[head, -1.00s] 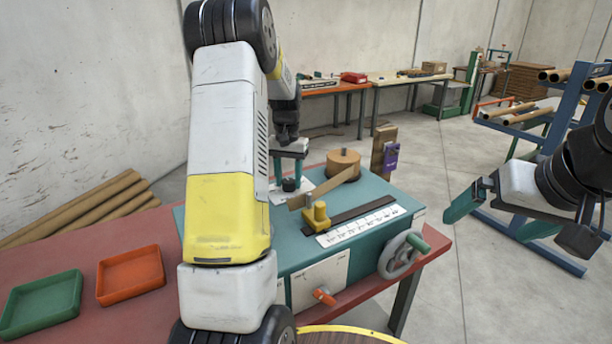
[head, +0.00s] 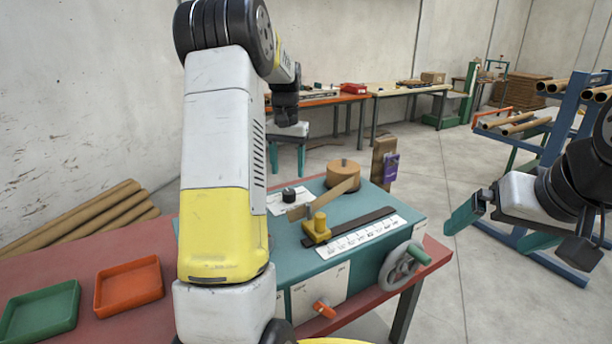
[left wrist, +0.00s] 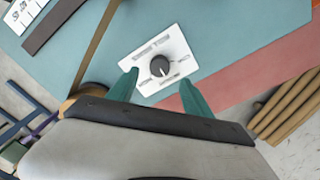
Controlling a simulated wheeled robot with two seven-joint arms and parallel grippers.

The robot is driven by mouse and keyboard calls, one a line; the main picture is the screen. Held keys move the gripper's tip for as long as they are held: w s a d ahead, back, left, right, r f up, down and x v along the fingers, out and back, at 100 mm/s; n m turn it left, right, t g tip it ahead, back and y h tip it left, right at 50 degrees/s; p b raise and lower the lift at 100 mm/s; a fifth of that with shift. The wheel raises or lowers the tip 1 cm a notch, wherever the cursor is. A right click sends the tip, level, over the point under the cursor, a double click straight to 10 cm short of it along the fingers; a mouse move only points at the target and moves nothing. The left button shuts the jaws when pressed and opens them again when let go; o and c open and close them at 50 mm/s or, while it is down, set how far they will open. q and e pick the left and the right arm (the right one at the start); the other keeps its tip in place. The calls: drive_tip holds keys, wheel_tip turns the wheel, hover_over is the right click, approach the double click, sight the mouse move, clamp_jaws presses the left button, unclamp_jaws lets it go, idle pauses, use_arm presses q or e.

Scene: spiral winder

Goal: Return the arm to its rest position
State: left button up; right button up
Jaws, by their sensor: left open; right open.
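My left arm (head: 215,140) rises in front of the winder in the head view. My left gripper (head: 287,168) is open and empty, above and beyond the black knob (head: 289,194) on its white plate. In the left wrist view, the knob (left wrist: 160,66) shows beyond the two teal fingers (left wrist: 159,78), with nothing between them. My right gripper (head: 493,236) is open and empty at the right of the head view, over the floor and clear of the winder.
The teal winder (head: 405,215) stands on a red bench (head: 75,245) with a wooden roll (head: 343,173), a yellow block (head: 317,232) and a handwheel (head: 403,265). Green (head: 40,312) and orange (head: 129,287) trays lie left. A blue tube rack (head: 563,125) stands behind my right gripper.

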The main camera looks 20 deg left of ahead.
idle(0.4)
use_arm(q)
drive_tip(key=s+d+r+t+h, duration=0.1)
drive_tip(key=s+d+r+t, duration=0.1)
drive_tip(key=s+d+r, duration=0.35)
drive_tip(key=s+d+r+m+t, duration=0.1)
drive_tip(key=s+d+r, duration=0.15)
drive_tip(key=s, duration=0.55)
drive_tip(key=s+d+r+t+h, duration=0.1)
drive_tip(key=s+d+r+t, duration=0.2)
drive_tip(key=s, duration=0.4)
drive_tip(key=s+d+f, duration=0.2)
drive_tip(key=s+d, duration=0.2)
drive_tip(key=s, duration=0.3)
drive_tip(key=shift+s+d+f, duration=0.2)
drive_tip(key=shift+s+f, duration=0.15)
drive_tip(key=shift+f, duration=0.05)
